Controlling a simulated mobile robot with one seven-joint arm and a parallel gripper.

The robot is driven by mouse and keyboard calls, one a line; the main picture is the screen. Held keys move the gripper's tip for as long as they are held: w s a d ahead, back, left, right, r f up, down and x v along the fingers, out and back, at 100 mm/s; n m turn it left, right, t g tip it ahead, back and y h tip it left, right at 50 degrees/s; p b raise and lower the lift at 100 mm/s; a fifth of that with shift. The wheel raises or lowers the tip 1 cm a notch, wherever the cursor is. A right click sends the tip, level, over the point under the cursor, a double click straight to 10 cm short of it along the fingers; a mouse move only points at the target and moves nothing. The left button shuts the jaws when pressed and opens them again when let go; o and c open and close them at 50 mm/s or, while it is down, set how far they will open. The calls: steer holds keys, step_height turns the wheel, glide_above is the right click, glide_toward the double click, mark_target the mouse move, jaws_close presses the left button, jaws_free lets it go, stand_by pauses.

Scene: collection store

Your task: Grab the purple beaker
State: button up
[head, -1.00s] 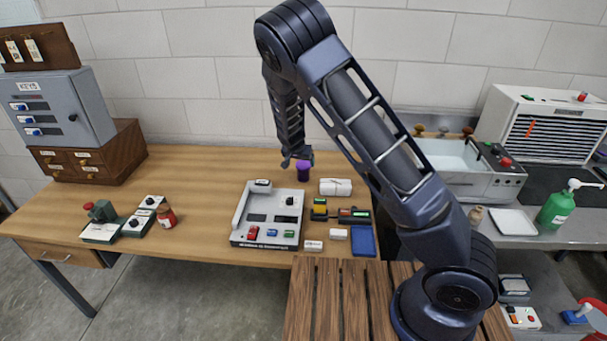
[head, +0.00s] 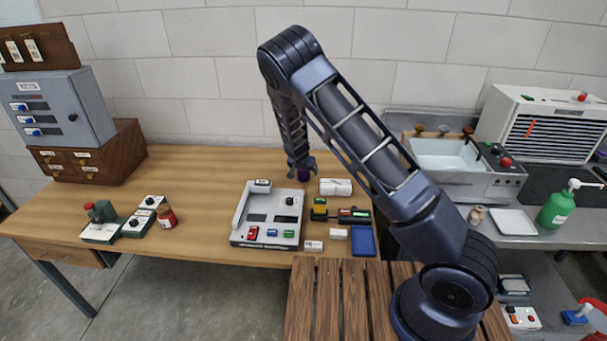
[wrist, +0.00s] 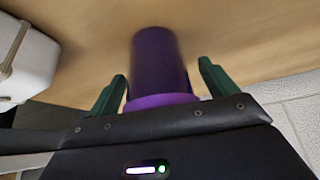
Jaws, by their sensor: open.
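The purple beaker (head: 304,175) stands on the wooden table, behind the grey device and left of a white bundle. My gripper (head: 301,168) is down at the beaker and partly hides it in the head view. In the wrist view the purple beaker (wrist: 158,65) lies between the two green fingers of my gripper (wrist: 160,88). The fingers are open, with a gap showing on each side of the beaker. The lower part of the beaker in that view is hidden by the gripper body.
The grey device (head: 268,217) stands in front of the beaker. A white bundle (head: 335,187) is close on the right, with a blue tray (head: 363,241) and small blocks nearer the front edge. The table left of the device has free room around a red-brown jar (head: 166,215).

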steer(key=c, duration=1.1)
steer(key=shift+r, duration=0.2)
steer(key=shift+r, duration=9.75)
